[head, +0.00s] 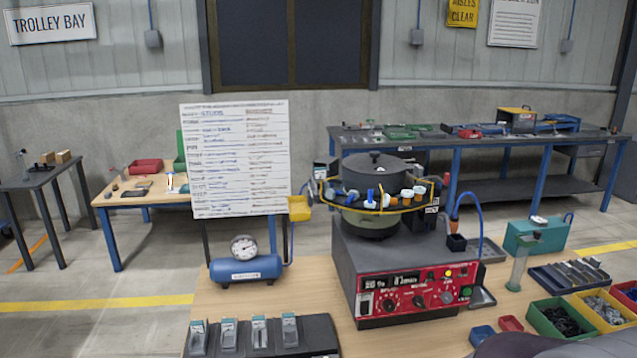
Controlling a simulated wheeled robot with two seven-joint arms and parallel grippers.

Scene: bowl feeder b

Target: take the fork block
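I cannot make out for certain which thing is the fork block. A dark rack (262,338) at the front left of the wooden table holds several small grey metal pieces, each with a pale label behind it; one such piece (260,331) stands near its middle. A dark tray (537,278) at the right holds several grey metal pieces lying side by side. Neither of my grippers is in view. A grey and dark rounded shape at the bottom right edge may be part of my arm.
A bowl feeder (375,205) sits on a control box with a red panel (418,291) mid-table. A blue air tank with gauge (246,269), a whiteboard (236,158), coloured bins (560,318) and a teal box (537,235) stand around it. Bare wood shows between rack and control box.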

